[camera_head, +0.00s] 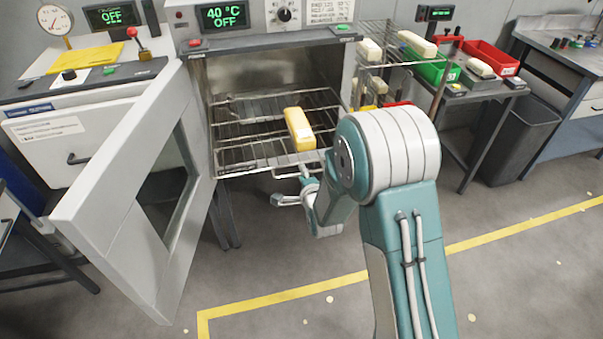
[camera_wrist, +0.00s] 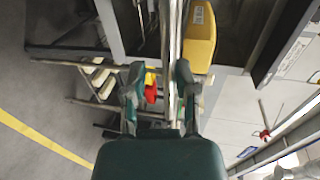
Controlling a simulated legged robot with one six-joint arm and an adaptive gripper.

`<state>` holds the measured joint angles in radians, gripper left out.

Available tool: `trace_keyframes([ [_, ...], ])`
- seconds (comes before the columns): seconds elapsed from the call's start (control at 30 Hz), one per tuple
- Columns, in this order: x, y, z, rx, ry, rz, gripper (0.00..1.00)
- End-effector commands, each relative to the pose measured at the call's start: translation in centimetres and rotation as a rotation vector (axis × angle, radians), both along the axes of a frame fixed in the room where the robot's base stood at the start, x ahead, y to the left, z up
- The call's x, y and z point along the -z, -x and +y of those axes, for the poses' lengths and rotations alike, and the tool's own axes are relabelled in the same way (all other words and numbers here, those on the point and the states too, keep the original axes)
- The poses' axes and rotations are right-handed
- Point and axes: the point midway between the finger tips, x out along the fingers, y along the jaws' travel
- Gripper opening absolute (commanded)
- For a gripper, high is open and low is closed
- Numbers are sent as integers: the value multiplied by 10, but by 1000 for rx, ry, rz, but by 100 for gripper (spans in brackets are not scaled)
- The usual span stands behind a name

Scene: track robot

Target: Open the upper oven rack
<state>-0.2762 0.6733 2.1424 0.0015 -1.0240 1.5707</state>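The oven (camera_head: 265,75) stands open, with its door (camera_head: 130,190) swung out to the left. Wire racks (camera_head: 250,152) show inside, and a yellow block (camera_head: 300,130) sits on the rack wires. I cannot tell clearly which rack level bears it. My gripper (camera_head: 293,188) is just below and in front of the rack's front edge. In the wrist view my gripper (camera_wrist: 158,92) has its two fingers apart. A pale rack bar (camera_wrist: 172,50) runs between them, closer to the right finger. The yellow block (camera_wrist: 200,40) lies beyond the right finger. Contact with the bar is unclear.
A wire shelf (camera_head: 395,58) with pale blocks stands to the oven's right. Green (camera_head: 437,70) and red (camera_head: 490,60) bins stand beyond it, with a dark waste bin (camera_head: 520,140). The open door blocks the left side. The floor (camera_head: 270,255) in front is clear.

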Motion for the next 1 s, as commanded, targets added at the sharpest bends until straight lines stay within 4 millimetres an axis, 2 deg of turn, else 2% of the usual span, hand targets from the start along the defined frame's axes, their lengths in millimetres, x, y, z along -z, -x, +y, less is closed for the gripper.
trace_keyframes([
  [0.33, -4, 0, 3, -5, -1, -11, 48],
  [0.47, -7, 9, 0, -5, -1, -12, 48],
  [0.8, -20, 71, -19, -3, -1, -10, 48],
  [1.0, -25, 101, -28, -2, -1, -8, 48],
])
